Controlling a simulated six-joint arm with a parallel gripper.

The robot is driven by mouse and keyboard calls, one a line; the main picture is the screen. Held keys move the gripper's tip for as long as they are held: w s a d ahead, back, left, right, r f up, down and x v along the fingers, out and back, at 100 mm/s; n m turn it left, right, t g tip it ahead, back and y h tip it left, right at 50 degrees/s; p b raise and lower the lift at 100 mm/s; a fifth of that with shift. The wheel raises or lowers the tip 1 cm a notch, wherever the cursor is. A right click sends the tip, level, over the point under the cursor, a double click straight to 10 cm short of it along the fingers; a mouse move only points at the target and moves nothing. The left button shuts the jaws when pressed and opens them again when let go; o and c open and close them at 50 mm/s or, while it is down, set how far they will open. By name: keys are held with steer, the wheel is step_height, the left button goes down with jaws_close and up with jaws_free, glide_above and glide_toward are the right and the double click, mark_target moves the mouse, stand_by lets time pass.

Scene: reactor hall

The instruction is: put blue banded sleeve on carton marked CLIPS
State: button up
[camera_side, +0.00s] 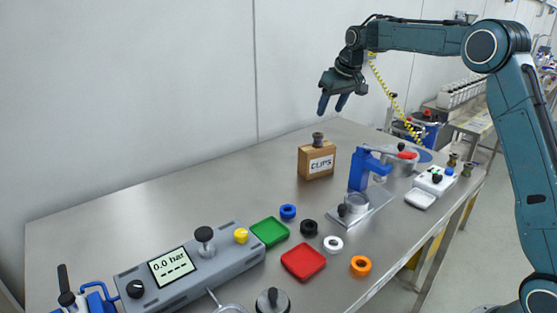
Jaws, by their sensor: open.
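The cardboard carton marked CLIPS (304,162) stands upright on the steel table, its label facing the camera. A small dark, spool-shaped piece (318,137) stands on its top; I cannot make out a band colour on it. A short blue ring-shaped piece (288,211) lies on the table in front of the carton; whether it has a band is too small to tell. Two more small dark upright pieces, one (452,160) and another (467,170), stand at the far right. My gripper (332,105) is open and empty, pointing down above the carton, clear of it.
A blue press (359,172) stands right of the carton. A gauge unit (190,265) is front left. The table's back left is clear.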

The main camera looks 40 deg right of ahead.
steer(key=s+a+r, duration=0.4)
steer(key=s+a, duration=0.1)
steer(key=s, duration=0.5)
steer(key=s+a+r, duration=0.3)
steer(key=s+a, duration=0.3)
steer(key=s, duration=0.4)
steer(key=s+a+f, duration=0.2)
steer(key=s+f, duration=0.1)
steer(key=s, duration=0.7)
steer(key=s+a+f+n+t, duration=0.1)
steer(key=s+f, duration=0.3)
steer(key=s, duration=0.7)
steer(key=shift+a+f+y, duration=0.3)
steer(key=shift+a, duration=0.3)
